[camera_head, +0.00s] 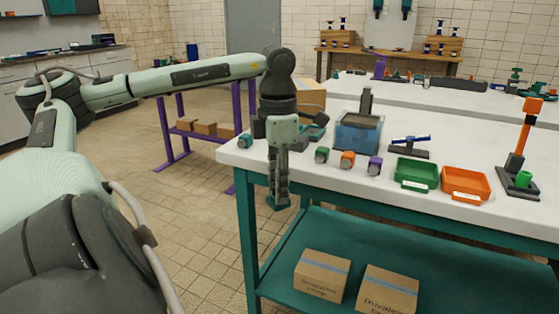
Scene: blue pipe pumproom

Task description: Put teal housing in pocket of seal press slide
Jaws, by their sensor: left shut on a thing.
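My left gripper (279,197) points down in front of the white table's near left corner. It is shut on a teal piece (277,204), taken to be the teal housing, which is mostly covered by the fingers. Another small teal-ended round part (245,141) lies at the table's left end. A press with an orange lever (527,122) and dark base (517,190) stands at the table's right. A bright green cup-like part (523,179) sits at its base. I cannot make out the slide's pocket. My right gripper is not in view.
On the white table (453,222) are green (322,156), orange (347,159) and purple (374,166) parts, a blue box-like fixture (357,134), a green tray (415,173) and an orange tray (464,183). Cartons (321,275) lie on the lower shelf. Open floor lies left.

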